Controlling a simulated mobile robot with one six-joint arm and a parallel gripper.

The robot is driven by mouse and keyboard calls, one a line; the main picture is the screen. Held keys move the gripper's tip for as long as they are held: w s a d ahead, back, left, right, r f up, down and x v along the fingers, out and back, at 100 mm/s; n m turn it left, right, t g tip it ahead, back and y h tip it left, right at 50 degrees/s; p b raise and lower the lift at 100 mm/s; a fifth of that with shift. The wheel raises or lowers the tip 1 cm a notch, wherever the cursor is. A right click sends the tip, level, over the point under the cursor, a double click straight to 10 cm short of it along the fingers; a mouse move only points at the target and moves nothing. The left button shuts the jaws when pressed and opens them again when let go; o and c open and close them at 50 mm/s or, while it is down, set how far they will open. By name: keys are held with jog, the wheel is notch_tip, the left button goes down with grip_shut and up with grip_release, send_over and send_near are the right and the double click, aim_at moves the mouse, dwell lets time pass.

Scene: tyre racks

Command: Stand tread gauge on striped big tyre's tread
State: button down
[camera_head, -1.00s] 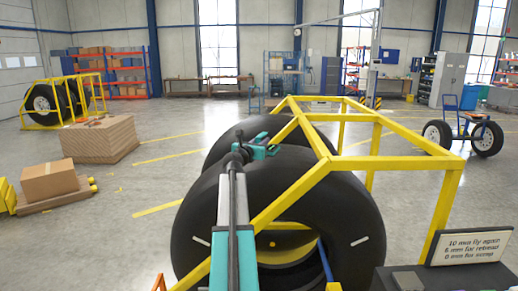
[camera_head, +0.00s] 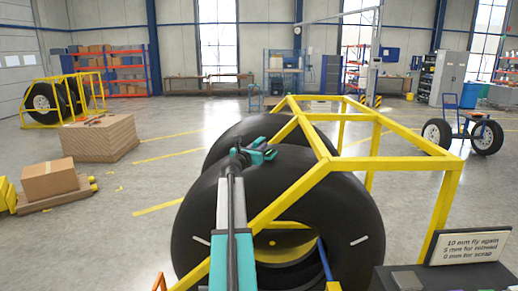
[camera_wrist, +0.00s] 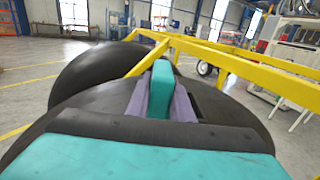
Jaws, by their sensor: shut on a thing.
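The striped big tyre (camera_head: 192,215) stands upright in a yellow frame, with short white marks on its sidewall. My gripper (camera_head: 262,152) is over the top of this tyre, close to its tread. In the wrist view my gripper (camera_wrist: 160,78) shows a teal finger with a purple-grey piece (camera_wrist: 184,106) on both sides of it. That piece appears to be the tread gauge, held in the jaws. The black tread (camera_wrist: 95,103) lies below and around it. I cannot tell whether the gauge's foot touches the tread, as the gripper hides it.
A second big tyre (camera_head: 240,130) stands just behind. The yellow frame's bars (camera_head: 300,187) slope close to the right of my arm. A sign (camera_head: 470,246) stands on a dark stand at the front right. The floor to the left is open, with boxes (camera_head: 50,178) farther out.

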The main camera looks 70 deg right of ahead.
jog(key=shift+f, duration=0.5)
jog(key=shift+f, duration=0.15)
jog(key=c, duration=1.6)
grip_release()
jog(key=shift+o, duration=0.2)
jog(key=shift+r, duration=0.2)
jog(key=shift+a+f, duration=0.1)
jog(key=shift+a, duration=0.75)
jog(key=a+b, duration=0.2)
jog(key=a, duration=0.8)
jog(key=shift+a+b, duration=0.15)
jog(key=shift+b, duration=0.15)
jog(key=shift+w, duration=0.1)
